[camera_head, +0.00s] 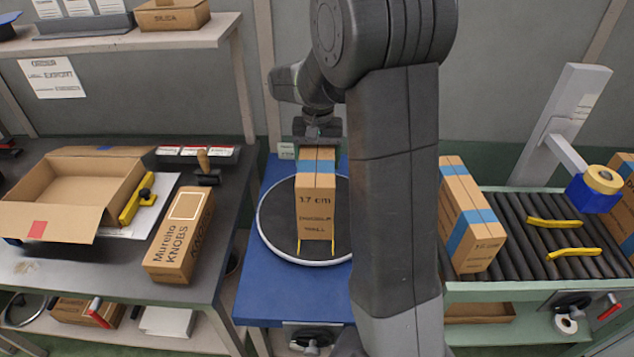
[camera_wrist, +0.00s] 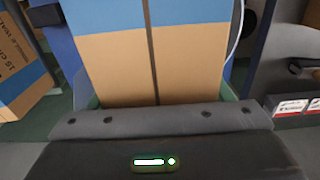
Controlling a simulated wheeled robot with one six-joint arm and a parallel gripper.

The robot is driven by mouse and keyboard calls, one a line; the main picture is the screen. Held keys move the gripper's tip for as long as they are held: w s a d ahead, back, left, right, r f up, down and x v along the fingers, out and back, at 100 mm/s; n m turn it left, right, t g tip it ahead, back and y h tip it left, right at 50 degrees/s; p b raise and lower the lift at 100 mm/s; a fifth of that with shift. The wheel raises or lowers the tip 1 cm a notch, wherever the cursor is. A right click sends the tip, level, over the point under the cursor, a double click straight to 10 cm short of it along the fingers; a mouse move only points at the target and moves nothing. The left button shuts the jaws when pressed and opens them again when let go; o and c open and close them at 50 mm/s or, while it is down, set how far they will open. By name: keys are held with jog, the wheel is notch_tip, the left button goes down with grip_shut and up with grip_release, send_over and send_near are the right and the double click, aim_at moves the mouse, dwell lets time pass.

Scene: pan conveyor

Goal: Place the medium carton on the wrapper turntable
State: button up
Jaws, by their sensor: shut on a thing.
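A tall brown carton (camera_head: 316,205) with blue tape and a "17 cm" label is upright in my gripper (camera_head: 318,138), which is shut on its top end. The carton also fills the upper middle of the wrist view (camera_wrist: 115,65). The wrapper turntable (camera_head: 275,222) is a dark round disc with a pale rim on a blue base. The carton stands over the disc in the head view; I cannot tell whether its bottom touches it. Thin yellow marks show at its lower corners. My arm hides the disc's right side.
Another blue-taped carton (camera_head: 468,215) stands at the left end of the roller conveyor (camera_head: 515,255), right of my arm. Yellow strips (camera_head: 573,252) lie on the rollers. A bench (camera_head: 110,275) at left holds an open box (camera_head: 85,190) and a "Mureito Knobs" box (camera_head: 180,235).

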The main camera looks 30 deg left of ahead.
jog(key=shift+f, duration=2.95)
jog(key=shift+f, duration=0.15)
jog(key=o, duration=1.4)
notch_tip(320, 180, up, 12)
jog(key=shift+r, duration=0.2)
